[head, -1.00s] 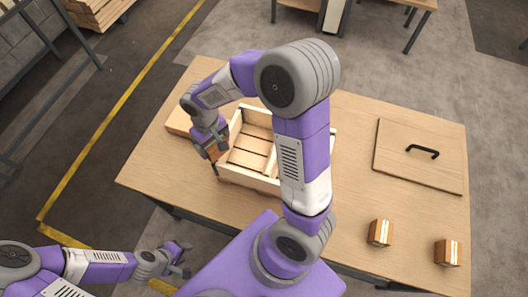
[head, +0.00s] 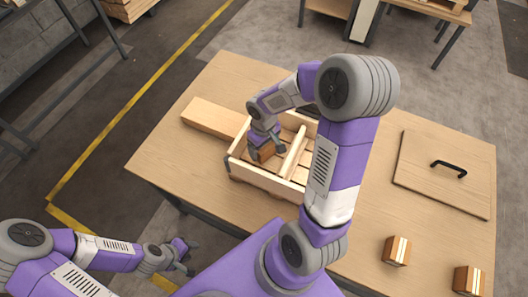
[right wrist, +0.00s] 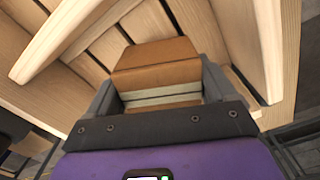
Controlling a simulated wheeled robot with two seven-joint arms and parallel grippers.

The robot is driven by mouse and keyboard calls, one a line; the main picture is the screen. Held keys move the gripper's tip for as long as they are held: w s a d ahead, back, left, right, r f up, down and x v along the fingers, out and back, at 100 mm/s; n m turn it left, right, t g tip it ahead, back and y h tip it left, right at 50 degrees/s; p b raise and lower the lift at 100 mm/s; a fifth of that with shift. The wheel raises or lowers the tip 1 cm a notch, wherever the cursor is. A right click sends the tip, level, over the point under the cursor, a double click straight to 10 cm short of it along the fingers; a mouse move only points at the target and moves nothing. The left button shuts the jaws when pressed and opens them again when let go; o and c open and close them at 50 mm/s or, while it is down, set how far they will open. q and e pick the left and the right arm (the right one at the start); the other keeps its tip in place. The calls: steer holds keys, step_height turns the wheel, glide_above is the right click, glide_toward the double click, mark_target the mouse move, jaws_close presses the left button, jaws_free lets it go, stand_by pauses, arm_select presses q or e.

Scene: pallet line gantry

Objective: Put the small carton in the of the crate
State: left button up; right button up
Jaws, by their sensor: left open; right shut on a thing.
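The wooden crate (head: 259,178) stands on the table, with a divider (head: 293,152) across its inside. My right gripper (head: 265,150) is over the crate's left compartment, pointing down. It is shut on a small brown carton (head: 264,153). In the right wrist view the carton (right wrist: 155,62) sits between the two fingers, with slats of the crate (right wrist: 130,38) around it. I cannot tell whether the carton touches the crate floor. My left gripper (head: 183,257) is open and empty, off the table at the lower left. My right arm hides part of the crate's right side.
Two more small cartons, one (head: 397,250) and another (head: 468,280), stand on the table (head: 350,235) at the front right. A wooden lid with a black handle (head: 443,175) lies at the right. A flat wooden board (head: 214,118) lies left of the crate.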

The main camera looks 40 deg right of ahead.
steer(key=shift+f+b, duration=0.5)
steer(key=shift+f, duration=1.15)
steer(key=shift+f, duration=0.2)
steer(key=o, duration=1.2)
steer(key=shift+r, duration=0.15)
steer(key=shift+r, duration=0.35)
step_height(320, 180, up, 11)
steer(key=p, duration=0.4)
steer(key=shift+r, duration=0.2)
